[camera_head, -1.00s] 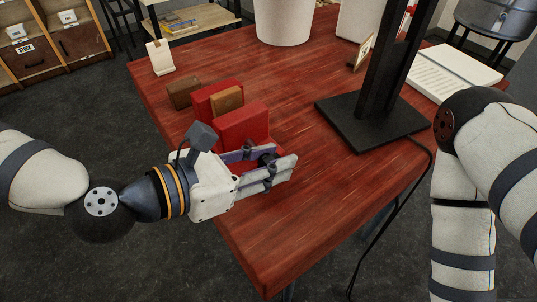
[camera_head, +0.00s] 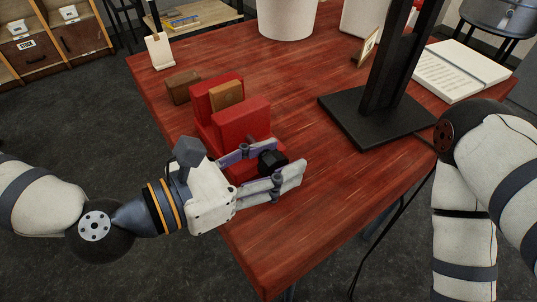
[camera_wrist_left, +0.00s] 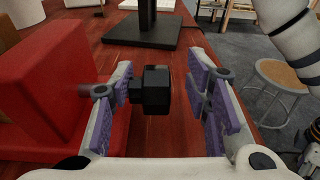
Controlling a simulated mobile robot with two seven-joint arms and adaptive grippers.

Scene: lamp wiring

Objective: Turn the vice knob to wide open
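My left gripper (camera_head: 282,168) is open, with one finger on each side of the knob. In the left wrist view the black knob (camera_wrist_left: 157,90) sits between the purple finger pads, with a gap to the right pad. It is near the left pad; contact there I cannot tell. The red vice body (camera_wrist_left: 50,80) fills the left of that view. My right gripper is out of view.
A black stand (camera_head: 375,115) with a wide base stands right of the vice, its cable running off the table edge. A loose brown block (camera_head: 183,86) lies behind the vice. A white pot (camera_head: 286,18) and an open book (camera_head: 455,72) are farther back.

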